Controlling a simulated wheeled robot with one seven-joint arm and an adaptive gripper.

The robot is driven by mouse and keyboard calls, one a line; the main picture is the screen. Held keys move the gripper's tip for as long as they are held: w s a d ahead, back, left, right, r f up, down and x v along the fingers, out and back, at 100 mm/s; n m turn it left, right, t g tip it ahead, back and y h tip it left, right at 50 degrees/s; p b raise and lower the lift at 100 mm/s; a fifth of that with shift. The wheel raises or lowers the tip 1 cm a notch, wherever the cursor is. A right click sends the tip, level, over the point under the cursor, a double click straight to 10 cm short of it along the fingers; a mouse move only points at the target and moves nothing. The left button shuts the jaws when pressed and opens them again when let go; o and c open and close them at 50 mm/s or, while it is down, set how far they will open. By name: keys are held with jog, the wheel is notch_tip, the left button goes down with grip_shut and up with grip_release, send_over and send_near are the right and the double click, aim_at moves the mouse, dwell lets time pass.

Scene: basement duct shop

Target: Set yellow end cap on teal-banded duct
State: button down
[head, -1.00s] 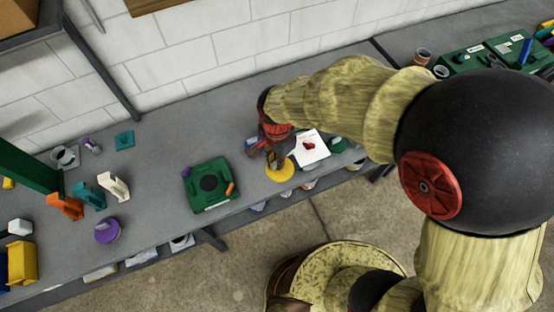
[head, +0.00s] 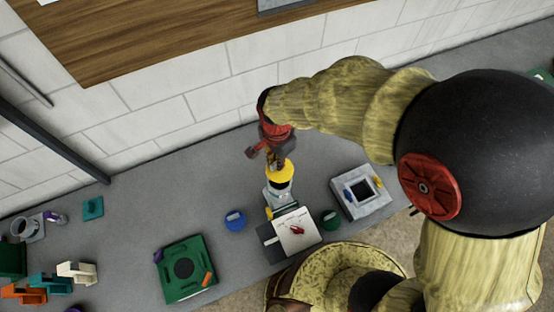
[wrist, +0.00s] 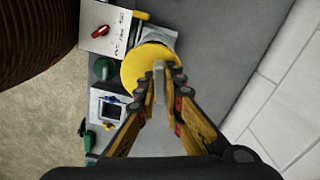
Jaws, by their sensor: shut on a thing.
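My gripper (head: 278,158) is shut on the upright stem of the yellow end cap (head: 280,175). In the wrist view the fingertips (wrist: 160,72) close on a grey stem above the round yellow cap (wrist: 145,66). In the head view the cap is directly above or on the top of a pale grey duct (head: 279,202) with a teal band near its upper end. I cannot tell whether cap and duct touch. In the wrist view the cap hides most of the duct, and a grey part of it (wrist: 160,36) shows beyond the cap.
A blue round item (head: 235,220) is to the left, a green one (head: 330,219) to the right, near a grey square box (head: 361,191). A green tray (head: 186,268) lies farther left.

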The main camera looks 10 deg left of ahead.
aim_at(277, 171)
jog(key=shift+w+f, duration=0.1)
jog(key=shift+f, duration=0.05)
jog(key=shift+f+b, duration=1.8)
jog(key=shift+f, duration=0.95)
jog(key=shift+f+b, duration=0.5)
jog(key=shift+f, duration=0.05)
jog(key=c, duration=2.2)
grip_release()
jog(key=shift+r, duration=0.1)
jog(key=shift+r+p, duration=3.5)
jog(key=shift+r, duration=1.95)
